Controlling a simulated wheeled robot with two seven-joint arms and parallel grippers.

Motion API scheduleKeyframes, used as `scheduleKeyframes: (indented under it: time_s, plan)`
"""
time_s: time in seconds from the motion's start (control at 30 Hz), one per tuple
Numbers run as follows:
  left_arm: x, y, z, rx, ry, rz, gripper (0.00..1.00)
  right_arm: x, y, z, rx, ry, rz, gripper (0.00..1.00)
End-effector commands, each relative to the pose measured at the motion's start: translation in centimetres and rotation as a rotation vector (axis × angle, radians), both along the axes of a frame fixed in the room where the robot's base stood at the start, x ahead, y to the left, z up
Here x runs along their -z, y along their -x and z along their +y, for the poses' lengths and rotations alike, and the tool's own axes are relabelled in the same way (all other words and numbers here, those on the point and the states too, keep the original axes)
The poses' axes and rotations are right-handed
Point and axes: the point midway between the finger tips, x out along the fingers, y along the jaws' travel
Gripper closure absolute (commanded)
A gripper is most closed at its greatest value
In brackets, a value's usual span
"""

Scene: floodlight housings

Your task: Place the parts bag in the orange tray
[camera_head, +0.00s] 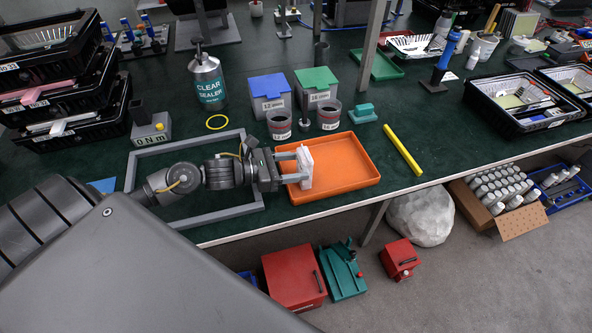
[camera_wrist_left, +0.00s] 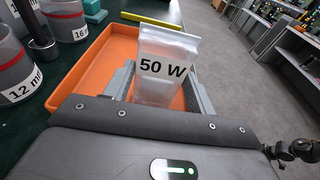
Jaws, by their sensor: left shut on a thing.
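The parts bag is a pale, translucent bag; in the left wrist view (camera_wrist_left: 165,75) it carries a "50 W" label. In the head view the bag (camera_head: 305,168) is between the fingers of my left gripper (camera_head: 300,167), which is shut on it. The orange tray (camera_head: 355,175) lies on the green bench near its front edge. My left gripper reaches in over the tray's left part with the bag upright. The orange tray also shows behind the bag in the left wrist view (camera_wrist_left: 80,70). I cannot tell whether the bag touches the tray floor. My right gripper is not in view.
Grey cups (camera_head: 279,124) and blue (camera_head: 270,95) and green (camera_head: 316,85) bins stand behind the tray. A yellow bar (camera_head: 402,149) lies to its right. A grey frame (camera_head: 135,172) lies under my left arm.

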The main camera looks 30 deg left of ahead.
Motion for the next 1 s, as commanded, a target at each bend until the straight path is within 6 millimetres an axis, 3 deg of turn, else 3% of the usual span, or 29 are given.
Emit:
scheduleKeyframes:
  time_s: [0.17,0.2,0.33,0.73,1.0]
  plan:
    - [0.2,0.0,0.1,-0.001,-0.004,0.004,0.69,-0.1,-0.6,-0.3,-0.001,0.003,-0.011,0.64]
    - [0.3,0.1,0.1,0.0,-0.004,0.006,0.4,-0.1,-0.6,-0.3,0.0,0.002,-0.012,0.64]
    - [0.3,0.1,0.1,-0.001,-0.004,0.006,0.23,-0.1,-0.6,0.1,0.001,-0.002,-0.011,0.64]
    - [0.2,0.6,0.6,-0.002,-0.004,0.006,0.22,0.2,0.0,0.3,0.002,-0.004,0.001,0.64]
    - [-0.4,4.0,3.6,-0.001,-0.007,0.01,0.22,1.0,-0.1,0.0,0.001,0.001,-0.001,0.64]
